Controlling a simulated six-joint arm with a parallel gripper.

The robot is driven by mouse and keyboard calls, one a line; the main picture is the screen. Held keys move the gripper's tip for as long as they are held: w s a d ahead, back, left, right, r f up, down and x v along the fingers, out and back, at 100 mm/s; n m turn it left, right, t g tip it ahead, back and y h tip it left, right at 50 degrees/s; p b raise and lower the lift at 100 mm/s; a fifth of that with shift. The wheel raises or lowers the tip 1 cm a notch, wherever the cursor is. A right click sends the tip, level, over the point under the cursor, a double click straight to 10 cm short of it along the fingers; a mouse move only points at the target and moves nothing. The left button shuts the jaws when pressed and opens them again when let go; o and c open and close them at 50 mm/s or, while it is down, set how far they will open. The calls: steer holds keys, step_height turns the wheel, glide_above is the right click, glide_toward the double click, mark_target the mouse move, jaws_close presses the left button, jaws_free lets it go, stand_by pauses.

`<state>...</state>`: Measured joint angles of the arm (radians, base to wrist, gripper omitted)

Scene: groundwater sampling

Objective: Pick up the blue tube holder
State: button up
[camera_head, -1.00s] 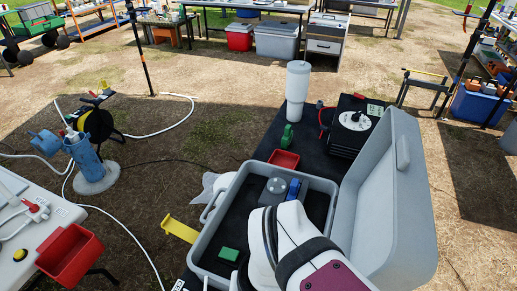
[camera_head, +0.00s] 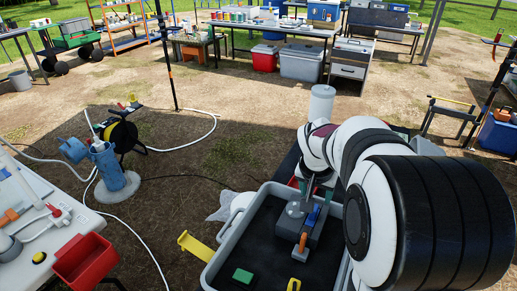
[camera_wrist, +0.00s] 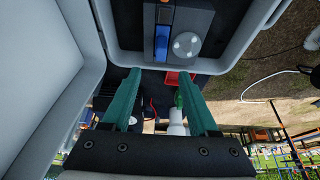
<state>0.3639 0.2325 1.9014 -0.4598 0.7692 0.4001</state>
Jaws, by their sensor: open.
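The blue tube holder (camera_head: 313,215) appears to be the small blue piece on a dark grey block inside the open grey case. It also shows in the wrist view (camera_wrist: 161,44), upright in the picture beside a round clear disc. My gripper (camera_head: 317,188) is over the far side of the case, just beyond the blue piece. Its two teal fingers (camera_wrist: 160,73) are spread apart with nothing between them. The blue piece lies ahead of the fingertips in the wrist view, apart from them. My arm covers the case's right side in the head view.
The grey case's rim (camera_head: 229,241) surrounds the block. A green block (camera_head: 243,275) and an orange-ended piece (camera_head: 302,243) lie inside. A red bin (camera_head: 82,262) is at the left.

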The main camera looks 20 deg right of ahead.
mark_target(312, 217)
steer(key=x, duration=0.8)
steer(key=shift+w+f, duration=0.1)
steer(key=shift+f, duration=0.3)
jaws_close()
stand_by(0.7)
